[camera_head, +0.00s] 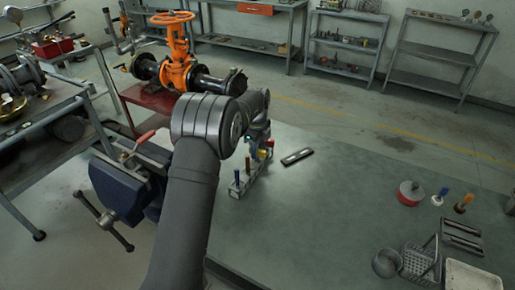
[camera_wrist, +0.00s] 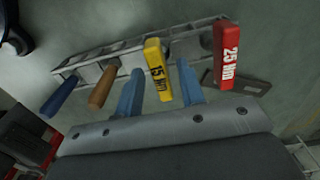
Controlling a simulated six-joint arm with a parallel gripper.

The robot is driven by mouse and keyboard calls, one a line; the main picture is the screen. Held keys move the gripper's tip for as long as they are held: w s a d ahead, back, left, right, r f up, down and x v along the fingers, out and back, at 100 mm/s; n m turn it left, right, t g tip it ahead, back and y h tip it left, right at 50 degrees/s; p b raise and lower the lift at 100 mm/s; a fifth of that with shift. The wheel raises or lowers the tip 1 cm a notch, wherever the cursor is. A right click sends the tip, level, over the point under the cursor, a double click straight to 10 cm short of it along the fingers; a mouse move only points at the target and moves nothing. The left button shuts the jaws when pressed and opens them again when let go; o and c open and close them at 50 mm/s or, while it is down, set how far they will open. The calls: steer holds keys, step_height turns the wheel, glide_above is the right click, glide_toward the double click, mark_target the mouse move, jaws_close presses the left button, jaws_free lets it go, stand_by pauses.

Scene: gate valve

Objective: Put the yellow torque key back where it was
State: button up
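The yellow torque key (camera_wrist: 157,70), marked 15 Nm, stands in the grey rack (camera_wrist: 110,52) between a tan-handled key (camera_wrist: 103,87) and a red 25 Nm key (camera_wrist: 227,55). My gripper (camera_wrist: 161,68) has its two blue fingers on either side of the yellow key. A gap shows on the right side; the left finger looks very close to the key. The key's lower end is hidden. In the camera_head view the yellow key (camera_head: 261,155) and the rack (camera_head: 236,190) show beside my wrist, and my fingers are hard to make out.
A blue-handled key (camera_wrist: 58,97) is at the rack's left end. A dark flat tool (camera_head: 297,157) lies right of the rack. A vise (camera_head: 125,190) stands to the left. A red round item (camera_head: 410,194) and a wire basket (camera_head: 421,262) are far right. The middle bench is clear.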

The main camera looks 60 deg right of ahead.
step_height(320, 180, up, 12)
steer(key=shift+r, duration=0.2)
stand_by(0.4)
step_height(320, 180, down, 12)
steer(key=shift+f, duration=0.1)
steer(key=shift+d+r, duration=0.1)
steer(key=shift+r, duration=1.9)
steer(key=shift+f, duration=0.15)
